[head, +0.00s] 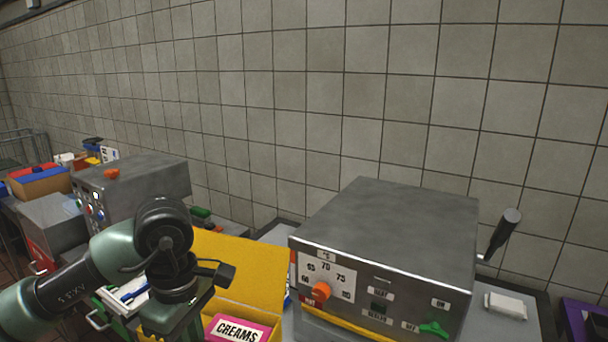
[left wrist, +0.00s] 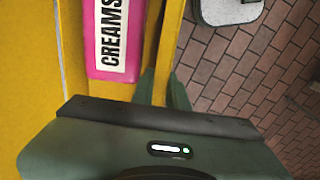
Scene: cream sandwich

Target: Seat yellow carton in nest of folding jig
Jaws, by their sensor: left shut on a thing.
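The yellow carton (head: 245,275) stands left of the grey machine, with a tall yellow panel raised at its back. A pink pack marked CREAMS (head: 238,330) lies inside it; the pack also shows in the left wrist view (left wrist: 112,40). My left gripper (left wrist: 162,88) is shut on the carton's thin yellow side wall (left wrist: 170,45), with its green fingers on either side of it. In the head view my left arm covers the carton's left part and the fingers are hidden. I cannot make out the folding jig or its nest. My right gripper is out of view.
The grey machine (head: 400,235) with an orange dial (head: 321,291) and a black-handled lever (head: 502,233) stands close to the carton's right. Another machine (head: 140,185) stands behind my left arm. A white packet (head: 506,306) lies at the right. Tiled floor (left wrist: 250,80) shows beside the carton.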

